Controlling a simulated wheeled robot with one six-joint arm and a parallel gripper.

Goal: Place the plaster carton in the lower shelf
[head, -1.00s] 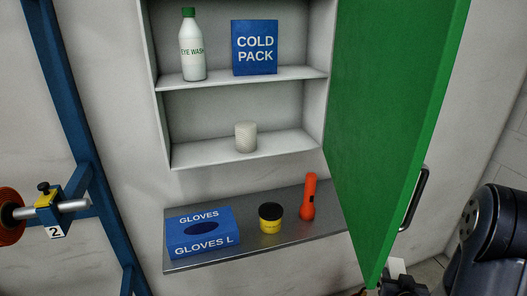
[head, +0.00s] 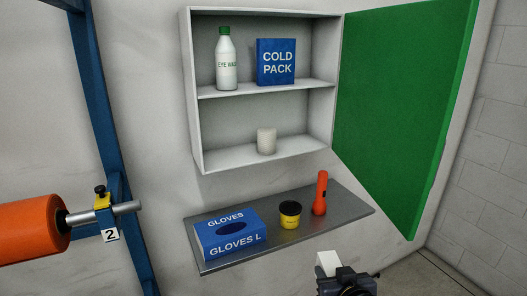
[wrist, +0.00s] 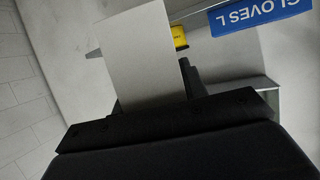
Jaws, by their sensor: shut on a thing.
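My gripper (head: 346,280) is at the bottom of the head view, shut on a plain white carton (head: 327,263), which I take for the plaster carton; no label shows. The carton also fills the upper middle of the wrist view (wrist: 140,55), sticking out from the dark gripper. It is in front of and below the open wall cabinet (head: 190,90). The cabinet's lower shelf (head: 225,159) holds a whitish roll (head: 266,141) near its middle. The shelf is bare on both sides of the roll.
The upper shelf holds an eye wash bottle (head: 226,62) and a cold pack (head: 276,62). The green door (head: 400,110) stands open at right. A ledge below carries a gloves box (head: 230,235), a yellow tub (head: 290,215) and an orange flashlight (head: 320,193). An orange spool (head: 30,232) is at left.

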